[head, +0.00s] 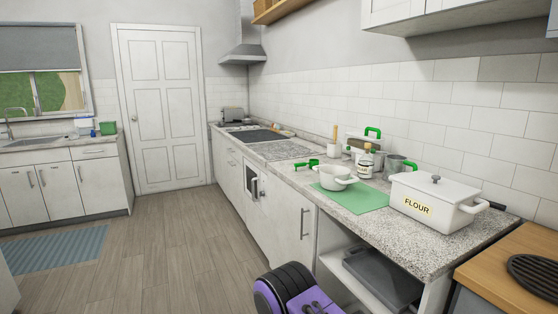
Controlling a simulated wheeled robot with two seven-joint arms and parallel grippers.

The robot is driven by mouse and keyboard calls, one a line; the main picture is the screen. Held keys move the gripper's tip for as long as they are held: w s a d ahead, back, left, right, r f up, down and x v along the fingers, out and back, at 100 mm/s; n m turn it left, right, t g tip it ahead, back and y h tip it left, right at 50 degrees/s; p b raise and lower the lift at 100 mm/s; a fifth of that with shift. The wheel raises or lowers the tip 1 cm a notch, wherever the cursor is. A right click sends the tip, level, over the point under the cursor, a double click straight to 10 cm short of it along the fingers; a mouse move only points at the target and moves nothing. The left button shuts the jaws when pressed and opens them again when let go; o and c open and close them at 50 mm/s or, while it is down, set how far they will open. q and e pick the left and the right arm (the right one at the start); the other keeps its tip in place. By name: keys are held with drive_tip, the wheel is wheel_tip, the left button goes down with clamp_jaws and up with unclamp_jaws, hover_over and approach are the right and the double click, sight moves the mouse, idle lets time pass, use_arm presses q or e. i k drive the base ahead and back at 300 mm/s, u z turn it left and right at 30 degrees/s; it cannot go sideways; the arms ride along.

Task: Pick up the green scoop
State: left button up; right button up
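A small green object that looks like the green scoop (307,164) lies on the speckled countertop (270,165), just behind and left of a white bowl-shaped pot (335,177). It is small in the head view, so its exact shape is hard to tell. Neither of my grippers shows in the head view. Nothing is seen touching the green object.
The white pot stands on a green mat (357,197). A white FLOUR box (435,203) is at the right. A labelled bottle (365,163) and a grey cup with a green handle (394,167) stand behind. Wooden floor (170,240) is open at left.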

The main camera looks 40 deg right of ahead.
sight(312, 162)
drive_tip(key=i, duration=1.75)
drive_tip(key=z, duration=1)
drive_tip(key=i, duration=1)
drive_tip(key=z, duration=1)
